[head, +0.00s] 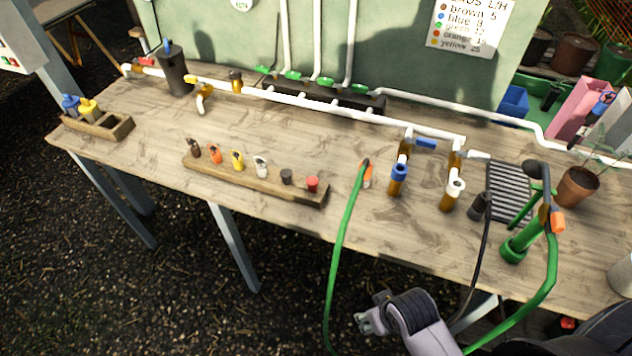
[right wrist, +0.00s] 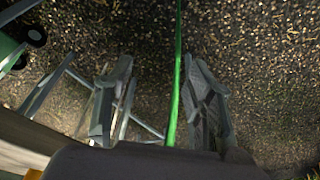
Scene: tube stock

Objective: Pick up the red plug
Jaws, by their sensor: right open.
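The red plug (head: 312,184) stands at the right end of a wooden strip (head: 250,179) on the table, beside a dark plug (head: 286,176). My right gripper (head: 366,318) is in front of the table's front edge, low in the head view, well apart from the red plug. In the right wrist view its two fingers (right wrist: 160,105) are spread apart. A green hose (right wrist: 176,75) shows between them in that view, and I cannot tell how near it is. The red plug does not show in the right wrist view. My left gripper is not in view.
The green hose (head: 343,235) hangs over the front edge, right of the red plug. Pipe stubs with a blue cap (head: 398,174) and a white cap (head: 455,187) stand further right. A small wooden box (head: 97,126) is at far left. The table front-left is clear.

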